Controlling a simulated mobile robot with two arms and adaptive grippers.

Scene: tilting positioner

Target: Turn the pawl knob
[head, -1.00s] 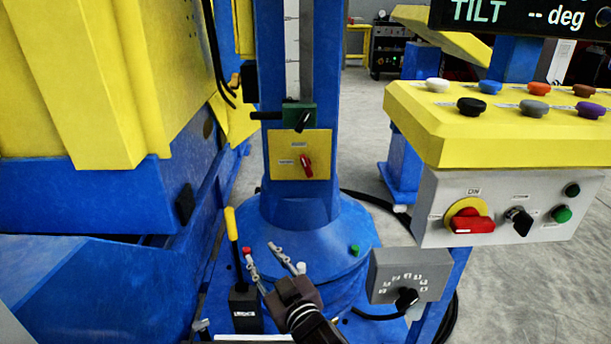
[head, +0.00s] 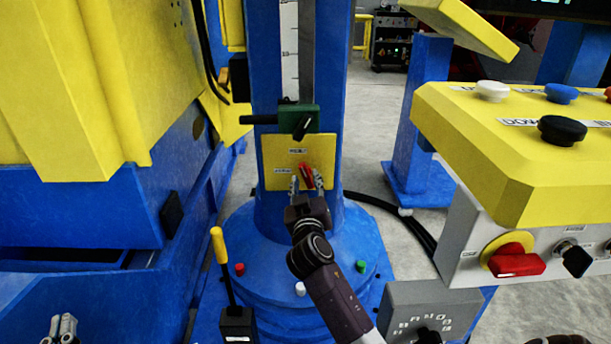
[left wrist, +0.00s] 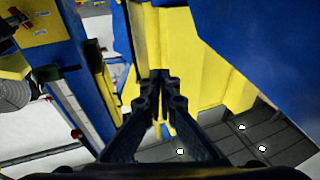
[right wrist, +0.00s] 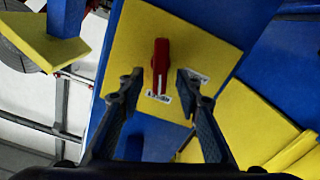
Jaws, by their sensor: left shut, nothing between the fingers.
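The pawl knob (head: 306,171) is a small red handle on a yellow plate (head: 272,150) on the blue column. My right gripper (head: 307,184) is open at the plate, one finger on each side of the knob's lower part. In the right wrist view the red knob (right wrist: 160,62) stands between the open fingertips (right wrist: 160,82); I cannot tell whether they touch it. My left gripper (head: 60,328) is shut and empty at the lower left, far from the knob. Its closed fingers (left wrist: 160,85) show in the left wrist view.
A green block (head: 313,118) with a black lever sits just above the plate. A yellow-handled lever (head: 221,258) stands left of the column base. A yellow button console (head: 470,130) and a grey dial box (head: 405,300) are on the right. A big yellow and blue machine body (head: 80,90) fills the left.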

